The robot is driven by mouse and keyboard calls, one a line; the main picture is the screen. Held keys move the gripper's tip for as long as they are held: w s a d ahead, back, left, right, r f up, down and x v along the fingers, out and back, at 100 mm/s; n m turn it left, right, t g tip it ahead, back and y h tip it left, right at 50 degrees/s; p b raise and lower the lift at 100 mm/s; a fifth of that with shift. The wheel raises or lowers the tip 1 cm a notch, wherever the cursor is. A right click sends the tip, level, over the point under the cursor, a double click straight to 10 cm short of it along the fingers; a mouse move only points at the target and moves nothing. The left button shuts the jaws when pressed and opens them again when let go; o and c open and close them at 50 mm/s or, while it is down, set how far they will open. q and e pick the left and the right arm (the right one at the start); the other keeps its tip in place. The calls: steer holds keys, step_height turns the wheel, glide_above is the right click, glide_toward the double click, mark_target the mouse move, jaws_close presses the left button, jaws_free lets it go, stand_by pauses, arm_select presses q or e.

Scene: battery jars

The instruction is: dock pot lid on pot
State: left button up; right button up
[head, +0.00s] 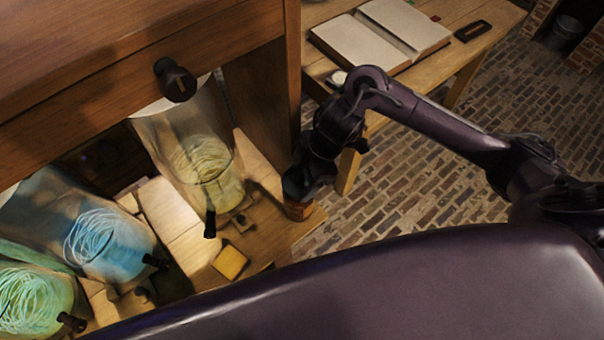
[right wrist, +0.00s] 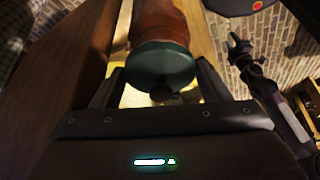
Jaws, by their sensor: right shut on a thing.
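In the right wrist view, a dark green round lid (right wrist: 162,66) is between the fingers of my right gripper (right wrist: 158,92). A small dark knob shows at the lid's near side. The reddish-brown pot (right wrist: 158,20) is directly beyond the lid and in line with it; I cannot tell whether they touch. In the head view my right gripper (head: 297,186) points down at the right end of the wooden shelf, and the brown pot (head: 299,211) shows just below it. The gripper hides the lid there.
Glass jars with coiled wire, one yellowish (head: 207,170), one blue (head: 110,245) and one green (head: 35,300), stand on the shelf left of the gripper. A wooden cabinet (head: 130,50) overhangs them. An open book (head: 380,38) lies on a table behind.

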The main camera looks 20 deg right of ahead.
steer(key=shift+f, duration=0.45)
steer(key=o, duration=0.7)
steer(key=p+v, duration=0.9)
steer(key=v, duration=0.2)
steer(key=shift+p, duration=0.4)
steer(key=shift+s, duration=0.1)
